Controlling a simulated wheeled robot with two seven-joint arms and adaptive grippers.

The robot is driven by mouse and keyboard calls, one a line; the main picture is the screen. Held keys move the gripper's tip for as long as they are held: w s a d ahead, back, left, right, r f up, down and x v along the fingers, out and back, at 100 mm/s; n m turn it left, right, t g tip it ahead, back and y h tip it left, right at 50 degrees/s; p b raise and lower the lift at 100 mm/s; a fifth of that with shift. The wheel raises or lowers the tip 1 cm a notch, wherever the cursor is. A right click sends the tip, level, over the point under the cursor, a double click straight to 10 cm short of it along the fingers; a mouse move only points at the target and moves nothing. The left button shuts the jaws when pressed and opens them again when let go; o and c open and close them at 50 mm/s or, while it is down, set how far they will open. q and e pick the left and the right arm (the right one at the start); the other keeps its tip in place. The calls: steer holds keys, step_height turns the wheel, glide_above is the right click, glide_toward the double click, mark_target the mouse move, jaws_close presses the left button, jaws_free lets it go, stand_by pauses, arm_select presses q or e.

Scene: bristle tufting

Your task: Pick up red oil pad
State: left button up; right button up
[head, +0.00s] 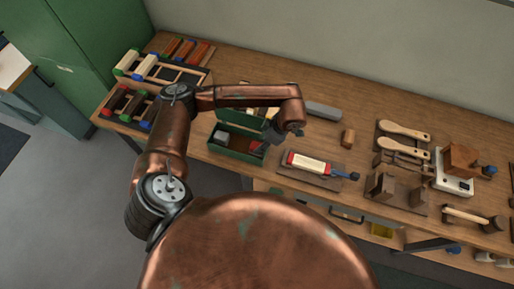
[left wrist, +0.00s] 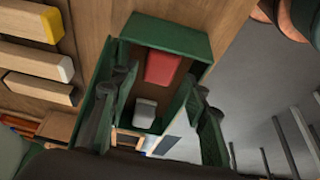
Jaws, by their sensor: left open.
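The red oil pad (left wrist: 162,68) lies in the green box (left wrist: 165,35), at the end nearer the top of the left wrist view. A grey block (left wrist: 145,112) sits beside it in the box. In the head view the green box (head: 236,153) stands near the table's front edge, with a bit of the red pad (head: 257,147) showing at its right end. My left gripper (head: 275,136) is over the right end of the box. In the left wrist view its open fingers (left wrist: 163,98) stand on either side of the box opening, with nothing held. My right gripper is not in view.
A grey bar (head: 322,111) lies behind. Racks of blocks (head: 160,72) stand at the left. Brushes, a mallet (head: 470,216) and wooden fixtures fill the right side.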

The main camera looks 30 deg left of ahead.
mark_target(257, 146)
arm_select(q)
steer(key=shift+a+f, duration=0.1)
steer(key=shift+f, duration=0.3)
steer(key=x, duration=0.3)
steer(key=shift+a+f, duration=0.1)
steer(key=shift+f, duration=0.1)
steer(key=shift+a+f, duration=0.1)
steer(key=shift+f, duration=0.15)
steer(key=c, duration=0.9)
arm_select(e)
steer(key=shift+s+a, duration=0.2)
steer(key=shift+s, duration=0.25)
